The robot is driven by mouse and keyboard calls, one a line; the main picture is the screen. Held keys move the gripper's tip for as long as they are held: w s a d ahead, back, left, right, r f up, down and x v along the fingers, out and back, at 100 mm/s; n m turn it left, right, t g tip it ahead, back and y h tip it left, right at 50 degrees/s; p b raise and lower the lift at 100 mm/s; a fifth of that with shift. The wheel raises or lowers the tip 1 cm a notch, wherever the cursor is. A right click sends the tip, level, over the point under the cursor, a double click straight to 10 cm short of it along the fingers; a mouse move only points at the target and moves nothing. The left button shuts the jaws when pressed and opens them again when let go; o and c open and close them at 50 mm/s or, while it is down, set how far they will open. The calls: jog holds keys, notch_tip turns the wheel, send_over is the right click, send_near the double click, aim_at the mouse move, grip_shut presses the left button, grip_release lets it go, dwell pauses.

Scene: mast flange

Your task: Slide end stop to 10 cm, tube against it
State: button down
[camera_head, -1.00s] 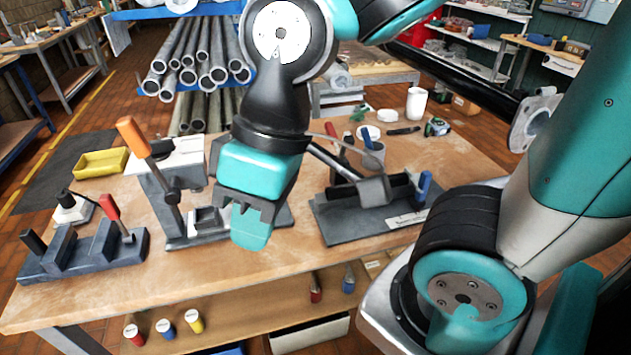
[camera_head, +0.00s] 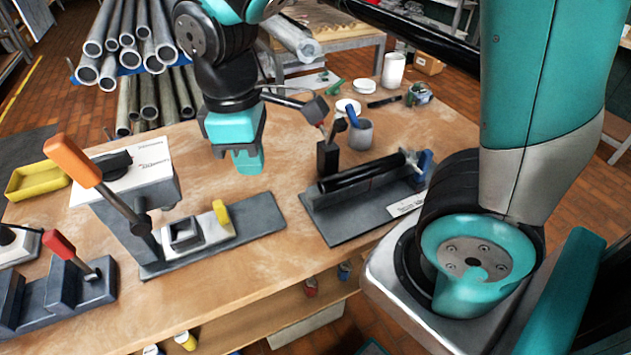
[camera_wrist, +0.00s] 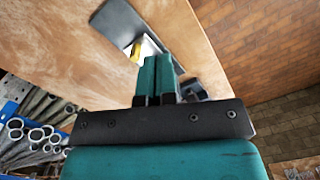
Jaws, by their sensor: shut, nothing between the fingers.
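My gripper (camera_head: 248,163) is shut and empty, with teal fingers pointing down over the bench between two fixtures. It fills the middle of the wrist view (camera_wrist: 158,72). The left fixture has an orange-handled lever (camera_head: 75,160) and a grey base with a pale slide block and yellow tab (camera_head: 220,212), possibly the end stop; the tab also shows in the wrist view (camera_wrist: 136,50). On the right fixture a black bar or tube (camera_head: 362,174) lies along a dark base, a blue piece (camera_head: 424,163) at its far end. I cannot read a scale.
A red-handled block (camera_head: 62,275) and yellow tray (camera_head: 38,181) lie left. Racked pipes (camera_head: 130,45) are beyond the bench. Bare wood (camera_head: 275,175) separates the fixtures.

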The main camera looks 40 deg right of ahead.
jog(key=w+d+f+n+g+h+b, duration=0.2)
jog(key=w+d+f+n+h, duration=0.3)
jog(key=w+f+h, duration=0.55)
jog(key=y+p, duration=0.2)
send_near(320, 185)
jog(key=f, duration=0.3)
jog(key=d+f, duration=0.1)
jog(key=shift+s+f, duration=0.25)
jog(key=shift+s, duration=0.05)
jog(key=shift+s+d+r+p, duration=0.1)
jog(key=shift+s+d+p, duration=0.15)
jog(key=shift+d, duration=0.35)
jog(key=shift+s+d+r+p, duration=0.1)
jog(key=shift+d+p, duration=0.15)
jog(key=shift+d, duration=0.3)
jog(key=shift+s+d+f, duration=0.1)
jog(key=shift+d+f, duration=0.1)
jog(key=shift+d, duration=0.35)
